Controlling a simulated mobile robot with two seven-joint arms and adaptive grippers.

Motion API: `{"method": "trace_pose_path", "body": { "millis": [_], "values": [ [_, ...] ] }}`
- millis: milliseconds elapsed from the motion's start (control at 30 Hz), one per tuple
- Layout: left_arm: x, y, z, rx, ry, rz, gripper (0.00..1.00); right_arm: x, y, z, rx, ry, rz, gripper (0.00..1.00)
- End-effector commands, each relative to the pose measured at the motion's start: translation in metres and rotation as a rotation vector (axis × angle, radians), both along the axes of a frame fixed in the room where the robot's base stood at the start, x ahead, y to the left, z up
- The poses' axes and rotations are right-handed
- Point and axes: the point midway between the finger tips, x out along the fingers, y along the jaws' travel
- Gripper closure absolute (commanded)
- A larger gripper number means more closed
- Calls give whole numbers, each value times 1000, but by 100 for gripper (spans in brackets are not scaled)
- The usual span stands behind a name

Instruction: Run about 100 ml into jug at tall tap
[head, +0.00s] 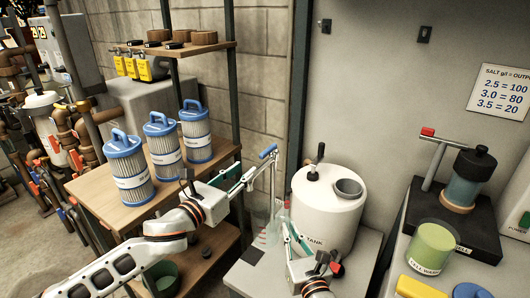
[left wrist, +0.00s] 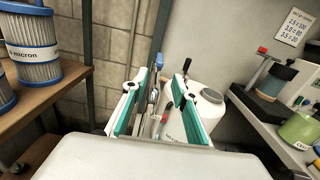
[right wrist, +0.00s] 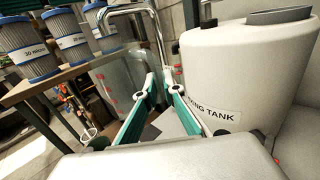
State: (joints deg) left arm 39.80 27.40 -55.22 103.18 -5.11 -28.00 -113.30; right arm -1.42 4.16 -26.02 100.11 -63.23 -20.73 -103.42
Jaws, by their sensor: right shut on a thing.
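The tall tap (head: 274,185) is a thin metal pipe with a blue lever (head: 268,151) on top. Its bent spout (right wrist: 130,11) ends above the clear jug (right wrist: 117,80) in the right wrist view. The jug has red marks and looks upright; I cannot make out water in it or a stream. My right gripper (head: 289,222) is shut on the jug, at its side near the tank. My left gripper (head: 246,180) is open beside the tap. In the left wrist view the blue lever (left wrist: 159,61) shows between and beyond its fingers (left wrist: 166,76).
Blue-capped filter cartridges (head: 162,143) stand on a wooden shelf at left. A green cell-wash cup (head: 432,247) and a cell on a black base (head: 470,220) stand on the right bench.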

Motion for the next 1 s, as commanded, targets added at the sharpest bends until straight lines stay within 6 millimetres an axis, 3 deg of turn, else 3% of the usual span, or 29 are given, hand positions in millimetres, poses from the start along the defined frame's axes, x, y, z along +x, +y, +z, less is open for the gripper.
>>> {"method": "trace_pose_path", "body": {
  "millis": [233, 700, 1000],
  "values": [
    [16, -11, 5, 32, -28, -1, 72, 0, 0, 0, 0, 0, 0, 100],
    [80, -58, 5, 29, -26, -1, 72, 0, 0, 0, 0, -1, 0, 100],
    [98, -70, 5, 28, -26, -1, 72, 0, 0, 0, 0, -1, 0, 100]
  ]
}}
